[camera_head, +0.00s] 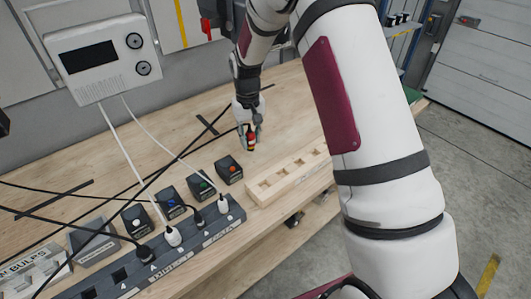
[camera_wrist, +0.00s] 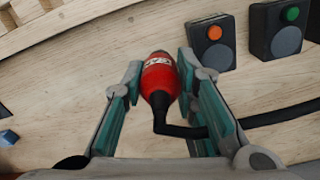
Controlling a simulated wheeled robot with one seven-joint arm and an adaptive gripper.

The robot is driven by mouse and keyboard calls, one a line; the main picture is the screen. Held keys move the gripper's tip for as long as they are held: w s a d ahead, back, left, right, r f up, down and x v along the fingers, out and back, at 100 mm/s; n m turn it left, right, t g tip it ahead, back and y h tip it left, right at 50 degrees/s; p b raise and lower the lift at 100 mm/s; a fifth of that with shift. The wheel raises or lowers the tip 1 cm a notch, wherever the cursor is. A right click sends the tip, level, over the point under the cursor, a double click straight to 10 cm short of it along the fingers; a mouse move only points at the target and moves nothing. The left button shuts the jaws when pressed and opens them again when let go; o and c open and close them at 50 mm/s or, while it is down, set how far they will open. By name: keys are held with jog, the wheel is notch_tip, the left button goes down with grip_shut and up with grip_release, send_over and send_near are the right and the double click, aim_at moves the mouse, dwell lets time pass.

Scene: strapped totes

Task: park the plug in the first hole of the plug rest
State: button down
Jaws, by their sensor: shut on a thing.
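The plug (camera_head: 251,138) is red with a black cable end and a small white label. It also shows in the wrist view (camera_wrist: 159,78), between the two fingers. My gripper (camera_head: 250,136) is shut on it, above the wooden bench, behind the plug rest in the head view. The plug rest (camera_head: 297,180) is a pale wooden block with a row of square holes, and the holes that show look empty. Its right end is hidden by my arm. Part of the rest (camera_wrist: 62,22) shows at the upper left of the wrist view. The plug is apart from it.
Small black boxes with coloured buttons, among them an orange-red one (camera_head: 229,170), stand left of the rest. A dark power strip (camera_head: 195,245) with white and black plugs lies at the front. Black cables cross the bench at left. Bare bench (camera_head: 290,110) lies behind the rest.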

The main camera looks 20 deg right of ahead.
jog(key=s, duration=1.1)
jog(key=shift+s+d+f+b, duration=0.1)
jog(key=shift+f+b, duration=0.25)
jog(key=shift+f, duration=0.6)
jog(key=shift+s+d+f+b, duration=0.1)
jog(key=shift+f+b, duration=0.2)
jog(key=shift+f, duration=0.65)
jog(key=shift+f+b, duration=0.45)
jog(key=shift+f, duration=1.05)
jog(key=c, duration=1.2)
grip_release()
